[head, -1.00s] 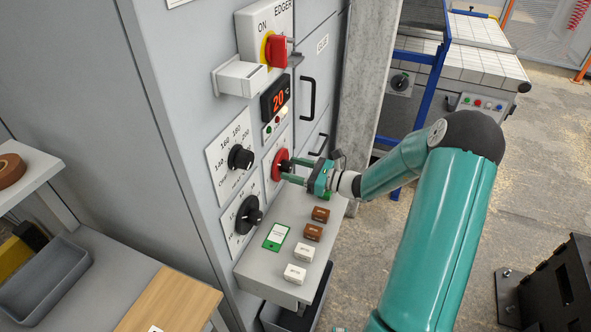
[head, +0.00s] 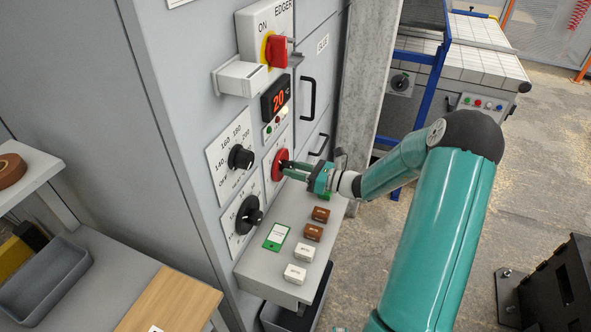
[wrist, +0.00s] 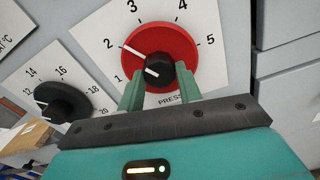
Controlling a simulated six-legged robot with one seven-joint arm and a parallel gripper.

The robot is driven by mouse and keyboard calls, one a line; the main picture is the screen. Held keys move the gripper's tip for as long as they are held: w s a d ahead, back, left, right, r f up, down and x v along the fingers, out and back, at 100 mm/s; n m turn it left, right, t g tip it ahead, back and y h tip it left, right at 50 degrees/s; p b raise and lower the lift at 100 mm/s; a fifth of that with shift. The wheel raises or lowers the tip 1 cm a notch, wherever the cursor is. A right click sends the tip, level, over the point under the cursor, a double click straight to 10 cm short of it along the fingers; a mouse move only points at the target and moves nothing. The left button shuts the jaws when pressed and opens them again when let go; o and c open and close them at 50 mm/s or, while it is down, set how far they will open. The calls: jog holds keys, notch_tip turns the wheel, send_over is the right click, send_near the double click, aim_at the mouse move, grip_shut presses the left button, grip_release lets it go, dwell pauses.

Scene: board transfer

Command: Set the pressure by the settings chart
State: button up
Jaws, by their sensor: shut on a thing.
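The red pressure dial (head: 280,165) is on the grey panel. In the wrist view its red disc (wrist: 134,41) has a black centre knob (wrist: 155,76). A white line on the disc points close to 2 on a scale from 1 to 5. My gripper (wrist: 155,92) is shut on the pressure dial's knob; its two green fingers reach it from below in the wrist view. In the head view my gripper (head: 288,168) covers part of the dial. A small green-edged card (head: 276,237) lies on the ledge; its print is too small to read.
A heat knob (head: 240,157) and another black knob (head: 249,214) sit left of the dial. Brown and white blocks (head: 306,252) lie on the ledge (head: 262,272) below.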

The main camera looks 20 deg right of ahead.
jog(key=m, duration=0.6)
jog(key=shift+m, duration=0.3)
dwell(0.4)
jog(key=o, duration=1)
jog(key=shift+s, duration=0.1)
jog(key=v, duration=1.3)
jog(key=shift+s+d, duration=0.25)
jog(key=shift+r, duration=0.1)
